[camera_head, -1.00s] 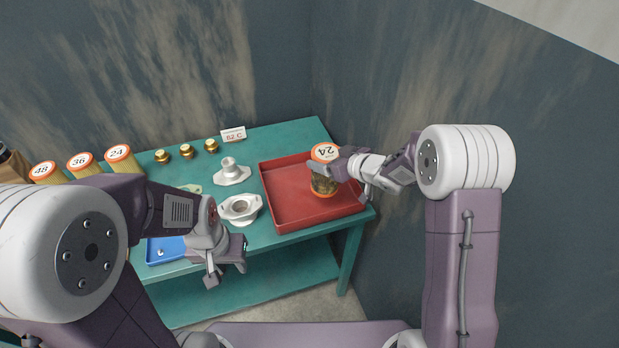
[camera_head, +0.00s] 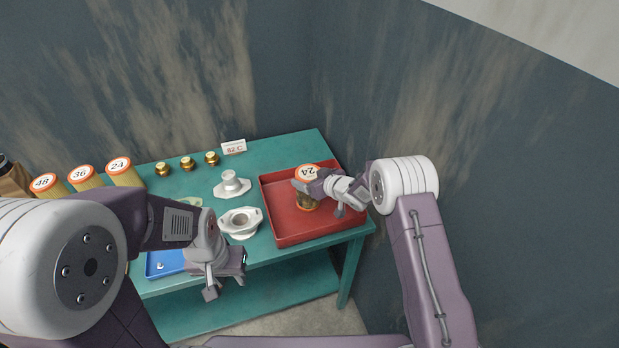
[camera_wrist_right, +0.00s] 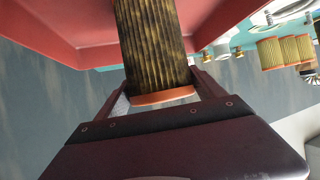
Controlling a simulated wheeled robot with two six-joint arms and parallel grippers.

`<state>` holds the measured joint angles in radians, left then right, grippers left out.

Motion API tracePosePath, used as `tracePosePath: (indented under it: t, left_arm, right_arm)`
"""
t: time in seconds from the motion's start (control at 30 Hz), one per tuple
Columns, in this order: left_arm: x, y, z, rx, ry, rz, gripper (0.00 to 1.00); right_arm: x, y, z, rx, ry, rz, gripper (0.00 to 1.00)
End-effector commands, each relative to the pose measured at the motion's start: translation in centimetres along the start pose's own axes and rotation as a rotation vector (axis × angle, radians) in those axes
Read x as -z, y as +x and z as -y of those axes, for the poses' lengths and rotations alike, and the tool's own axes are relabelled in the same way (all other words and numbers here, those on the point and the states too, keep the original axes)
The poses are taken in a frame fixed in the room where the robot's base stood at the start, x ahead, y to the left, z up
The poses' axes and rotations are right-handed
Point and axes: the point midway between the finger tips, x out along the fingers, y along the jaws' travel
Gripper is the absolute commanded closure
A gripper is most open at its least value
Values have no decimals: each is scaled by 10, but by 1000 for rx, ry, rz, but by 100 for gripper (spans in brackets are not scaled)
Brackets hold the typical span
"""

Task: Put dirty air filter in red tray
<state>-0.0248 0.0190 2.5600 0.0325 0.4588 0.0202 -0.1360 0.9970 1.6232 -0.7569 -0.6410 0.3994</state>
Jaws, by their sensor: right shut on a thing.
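The dirty air filter (camera_head: 306,203), a dark stained cylinder with an orange-rimmed "24" top, is upright over the red tray (camera_head: 283,236). In the right wrist view the filter (camera_wrist_right: 150,45) shows brown-black pleats, and the red tray (camera_wrist_right: 215,20) surrounds it. My right gripper (camera_head: 307,187) is shut on the filter near its top. I cannot tell whether its bottom touches the tray floor. My left gripper (camera_head: 222,282) hangs empty in front of the table, near the blue tray; its jaw opening is unclear.
A teal table (camera_head: 285,150) carries several clean filters (camera_head: 120,170) at left, brass fittings (camera_head: 187,163), white flanged parts (camera_head: 240,222), a sign (camera_head: 233,147) and a blue tray (camera_head: 165,262). Walls stand close behind and right.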

Motion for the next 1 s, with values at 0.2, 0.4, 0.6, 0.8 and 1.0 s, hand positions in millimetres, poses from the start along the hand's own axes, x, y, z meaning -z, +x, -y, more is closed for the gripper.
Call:
tracePosePath:
  t: [0.2, 0.4, 0.6, 0.8, 1.0]
  left_arm:
    - [0, 2, 0, 0, 0, 0, 64]
    - [0, 2, 0, 0, 0, 0, 64]
    - [0, 2, 0, 0, 0, 0, 64]
    - [-1, 6, 0, 0, 0, 0, 64]
    - [-1, 9, 0, 0, 0, 0, 64]
  right_arm:
    - [-3, 2, 0, 0, 0, 0, 4]
    - [-3, 1, 0, 0, 0, 0, 0]
    - [0, -9, -1, -2, 1, 1, 0]
    - [0, -52, -2, -4, 3, -1, 0]
    - [0, -97, -1, -3, 1, -1, 0]
